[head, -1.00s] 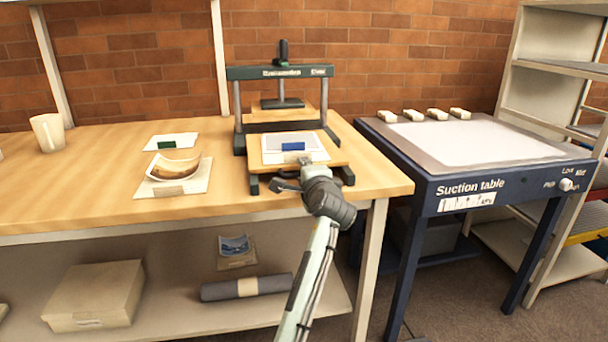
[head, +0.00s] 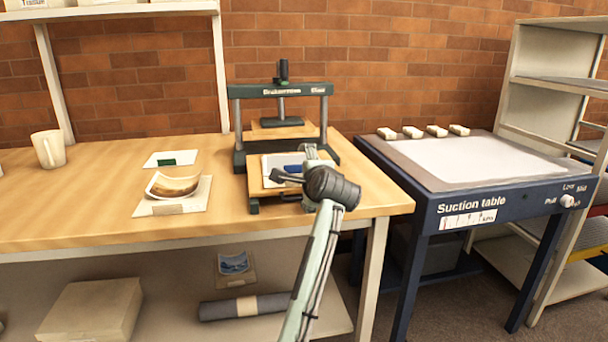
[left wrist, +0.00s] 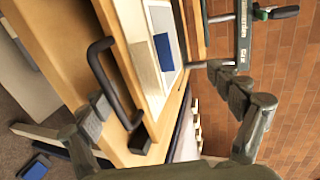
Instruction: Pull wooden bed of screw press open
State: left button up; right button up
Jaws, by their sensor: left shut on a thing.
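The screw press (head: 281,90) has a dark green frame and stands at the right of the wooden table. A black bar handle (left wrist: 113,82) shows at the bed's front in the left wrist view. My left gripper (head: 296,166) is at the bed's front right and is shut on the bed. Its fingers look wide apart in the left wrist view (left wrist: 163,95), one beside the handle; exact contact is unclear. My right gripper is not in view.
The suction table (head: 470,205) stands to the right, across a gap. The tabletop in front of the bed is clear.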

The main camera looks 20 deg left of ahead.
pick_arm(q)
jog(key=shift+s+d+r+p, duration=0.1)
jog(key=shift+s+r+p, duration=0.05)
jog(key=shift+r, duration=0.5)
jog(key=shift+s+d+r+p, duration=0.1)
jog(key=shift+s+r+p, duration=0.05)
jog(key=shift+r, duration=0.45)
jog(key=shift+c, duration=0.6)
jog(key=shift+s+d+r+p, duration=0.1)
jog(key=shift+s+d+p, duration=0.25)
jog(key=shift+s, duration=0.15)
jog(key=shift+s+d+p, duration=0.65)
jog(key=shift+s+p, duration=0.05)
jog(key=shift+s, duration=0.05)
jog(key=c, duration=0.8)
jog(key=shift+o, duration=0.3)
jog(key=shift+s+d, duration=0.15)
jog(key=shift+s, duration=0.15)
jog(key=v, duration=0.3)
jog(key=shift+s+r, duration=0.25)
jog(key=shift+s, duration=0.1)
jog(key=shift+c, duration=0.4)
jog(key=shift+s+d+f, duration=0.25)
jog(key=shift+s+f, duration=0.05)
jog(key=shift+s, duration=0.1)
jog(key=shift+c, duration=0.2)
